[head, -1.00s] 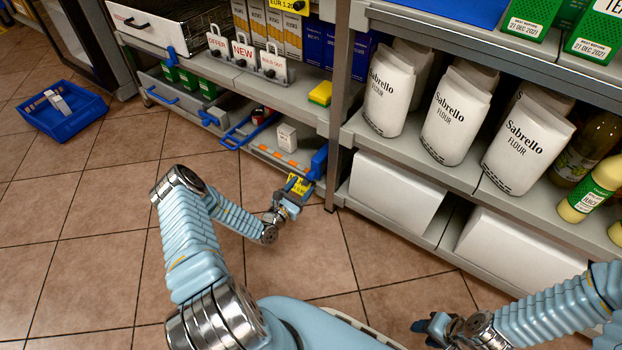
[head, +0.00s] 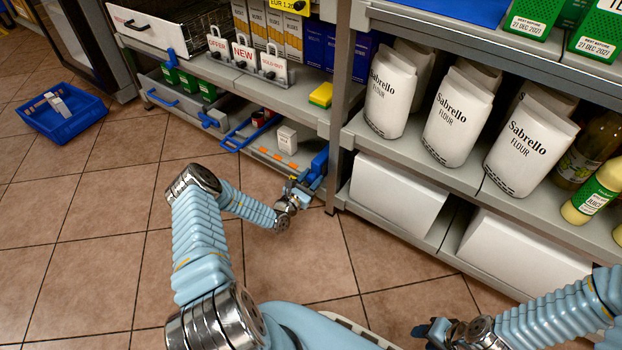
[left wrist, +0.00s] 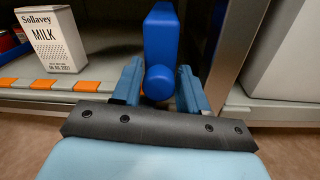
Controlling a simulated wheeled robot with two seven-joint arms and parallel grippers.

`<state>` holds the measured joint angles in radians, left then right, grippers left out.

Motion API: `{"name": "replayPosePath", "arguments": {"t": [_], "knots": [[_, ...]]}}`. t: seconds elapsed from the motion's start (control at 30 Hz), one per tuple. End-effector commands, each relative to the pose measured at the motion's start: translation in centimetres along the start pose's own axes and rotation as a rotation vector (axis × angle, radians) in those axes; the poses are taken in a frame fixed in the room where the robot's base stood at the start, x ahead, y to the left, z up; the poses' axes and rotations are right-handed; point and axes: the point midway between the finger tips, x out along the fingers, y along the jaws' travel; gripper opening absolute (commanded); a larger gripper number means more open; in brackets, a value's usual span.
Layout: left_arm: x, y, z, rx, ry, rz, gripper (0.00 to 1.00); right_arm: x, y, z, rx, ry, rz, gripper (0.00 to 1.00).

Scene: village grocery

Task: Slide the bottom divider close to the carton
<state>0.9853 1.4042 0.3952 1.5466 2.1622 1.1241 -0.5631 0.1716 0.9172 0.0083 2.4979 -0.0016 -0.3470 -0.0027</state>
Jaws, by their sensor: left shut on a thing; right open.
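The blue bottom divider (head: 319,160) stands at the right end of the bottom shelf, beside the shelf post; it fills the middle of the left wrist view (left wrist: 160,38). The white milk carton (head: 287,140) stands upright to its left, and also shows in the left wrist view (left wrist: 52,40). A gap of bare shelf lies between them. My left gripper (head: 297,186) is at the shelf's front edge, its fingers on both sides of the divider's rounded front knob (left wrist: 159,82), shut on it. My right gripper (head: 432,330) is open and empty at the lower right, away from the shelf.
Orange strips (left wrist: 87,86) run along the shelf's front edge. The grey upright post (head: 340,110) is close on the right. A blue basket (head: 62,115) lies on the floor at left; the floor between is clear.

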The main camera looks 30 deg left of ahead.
Motion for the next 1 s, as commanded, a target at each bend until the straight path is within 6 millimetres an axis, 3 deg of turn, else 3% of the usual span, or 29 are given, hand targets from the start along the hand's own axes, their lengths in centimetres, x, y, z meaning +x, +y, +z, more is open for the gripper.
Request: {"name": "replayPosePath", "arguments": {"t": [0.1,0.27,0.37,0.7,0.83,1.0], "knots": [[0.0,0.0,0.0,0.001,0.000,0.000,0.00,0.0,0.0,0.0,0.000,0.000,0.000,0.43],[0.0,0.4,-0.1,0.003,0.000,0.001,0.00,0.2,0.1,0.0,0.000,0.000,0.000,0.43],[0.1,2.0,-0.6,0.006,-0.002,0.002,0.00,0.8,0.2,0.0,0.000,-0.001,-0.001,0.43],[0.4,10.2,-2.1,0.008,-0.001,0.003,0.00,4.0,1.3,0.0,0.000,0.000,-0.004,0.43],[0.5,11.5,-2.0,0.006,0.001,0.002,0.00,4.3,1.4,0.0,0.000,0.003,-0.003,0.43],[0.4,11.6,-1.9,0.005,0.003,0.000,0.00,4.2,1.4,0.0,0.000,0.003,-0.003,0.43]]}}
